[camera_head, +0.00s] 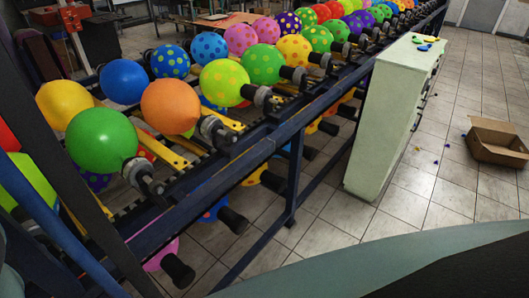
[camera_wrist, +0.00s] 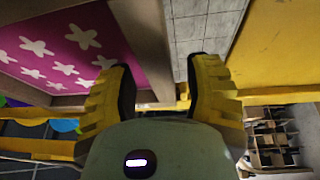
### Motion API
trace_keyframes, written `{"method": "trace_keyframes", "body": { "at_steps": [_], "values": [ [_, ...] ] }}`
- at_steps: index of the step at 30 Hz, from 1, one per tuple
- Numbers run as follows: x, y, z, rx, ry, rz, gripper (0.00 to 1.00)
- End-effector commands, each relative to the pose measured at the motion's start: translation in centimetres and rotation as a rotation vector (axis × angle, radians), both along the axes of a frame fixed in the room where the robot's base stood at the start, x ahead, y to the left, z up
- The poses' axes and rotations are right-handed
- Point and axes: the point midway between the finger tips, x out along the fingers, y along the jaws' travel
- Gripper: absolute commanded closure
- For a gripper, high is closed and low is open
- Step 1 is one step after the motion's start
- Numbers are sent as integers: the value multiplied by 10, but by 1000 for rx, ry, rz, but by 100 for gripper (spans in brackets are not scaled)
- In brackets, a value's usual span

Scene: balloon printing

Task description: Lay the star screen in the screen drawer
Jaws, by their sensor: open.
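The star screen (camera_wrist: 60,52), a magenta sheet with white stars in a wooden frame (camera_wrist: 145,45), shows at the upper left of the wrist view. My gripper (camera_wrist: 160,66) shows there with two yellow, dark-padded fingers spread apart. One side bar of the frame appears between the fingers, with the left finger overlapping the magenta sheet. I cannot tell whether either finger touches the frame. The screen's far left part is cut off by the picture edge. I cannot make out the screen drawer in either view. My gripper is not in the head view.
The head view shows a dark blue conveyor rail (camera_head: 268,146) with several balloons, a pale green cabinet (camera_head: 385,120) and an open cardboard box (camera_head: 497,143) on the tiled floor. The wrist view shows a yellow panel (camera_wrist: 280,50) and compartmented shelving (camera_wrist: 272,140) at right.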

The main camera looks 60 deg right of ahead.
Motion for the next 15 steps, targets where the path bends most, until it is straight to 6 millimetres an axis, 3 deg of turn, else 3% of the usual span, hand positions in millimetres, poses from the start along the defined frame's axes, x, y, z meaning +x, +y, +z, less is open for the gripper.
{"method": "trace_keyframes", "body": {
  "at_steps": [15],
  "values": [
    [-1,-22,54,5,-10,-6,49]
  ]
}}
